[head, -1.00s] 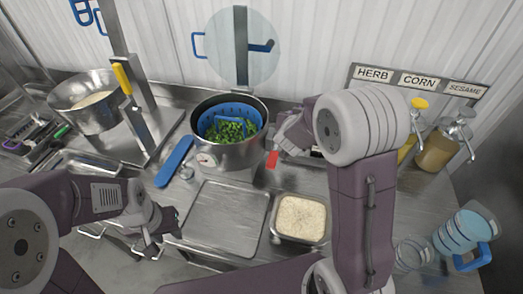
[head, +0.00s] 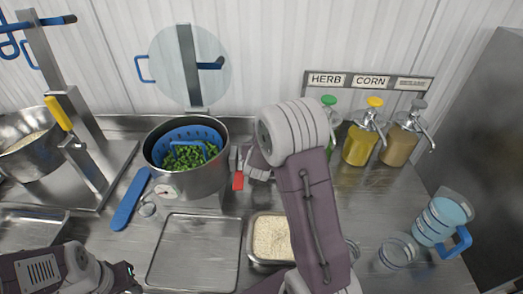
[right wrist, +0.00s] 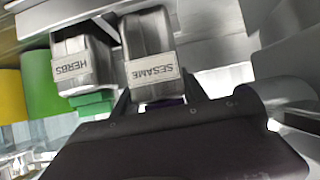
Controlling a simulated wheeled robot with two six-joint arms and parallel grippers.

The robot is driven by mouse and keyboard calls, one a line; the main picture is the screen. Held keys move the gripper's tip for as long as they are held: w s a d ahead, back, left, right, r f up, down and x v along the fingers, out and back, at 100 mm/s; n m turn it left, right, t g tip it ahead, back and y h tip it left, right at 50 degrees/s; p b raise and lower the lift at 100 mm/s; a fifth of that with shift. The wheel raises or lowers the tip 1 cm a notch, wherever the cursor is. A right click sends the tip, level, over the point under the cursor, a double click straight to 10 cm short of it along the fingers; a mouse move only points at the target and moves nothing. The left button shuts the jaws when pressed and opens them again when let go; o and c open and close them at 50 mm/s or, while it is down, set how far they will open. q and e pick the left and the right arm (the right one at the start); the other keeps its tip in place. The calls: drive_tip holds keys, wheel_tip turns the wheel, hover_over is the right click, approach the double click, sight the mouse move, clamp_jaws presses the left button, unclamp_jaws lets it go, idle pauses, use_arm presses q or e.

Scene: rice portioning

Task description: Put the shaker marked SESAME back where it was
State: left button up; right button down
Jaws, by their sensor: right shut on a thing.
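The grey shaker marked SESAME (right wrist: 148,52) is between the fingers of my right gripper (right wrist: 158,98) in the right wrist view. The gripper is shut on it. A similar shaker marked HERBS (right wrist: 80,65) stands close beside it. Whether the SESAME shaker touches a surface below is not clear. In the head view my right gripper (head: 257,168) is right of the pot, partly behind my wrist, and the shakers are hidden there. My left gripper (head: 128,278) is at the bottom left edge, and its fingers are too unclear to judge.
Dispensers stand under a HERB, CORN sign (head: 368,80) at the back right. A pot (head: 190,183) with greens, a red-ended tool (head: 238,181), a rice pan (head: 250,258) and a bare tray (head: 195,250) are near. A blue-handled jug (head: 440,222) stands far right.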

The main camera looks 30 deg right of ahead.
wheel_tip(320, 180, down, 2)
drive_tip(key=shift+w+f, duration=0.15)
drive_tip(key=shift+w, duration=0.1)
drive_tip(key=shift+s+f, duration=0.1)
drive_tip(key=shift+f, duration=0.05)
drive_tip(key=c, duration=0.6)
unclamp_jaws()
drive_tip(key=shift+r, duration=0.35)
drive_tip(key=v, duration=1.2)
drive_tip(key=shift+f+b, duration=0.15)
drive_tip(key=shift+b, duration=0.25)
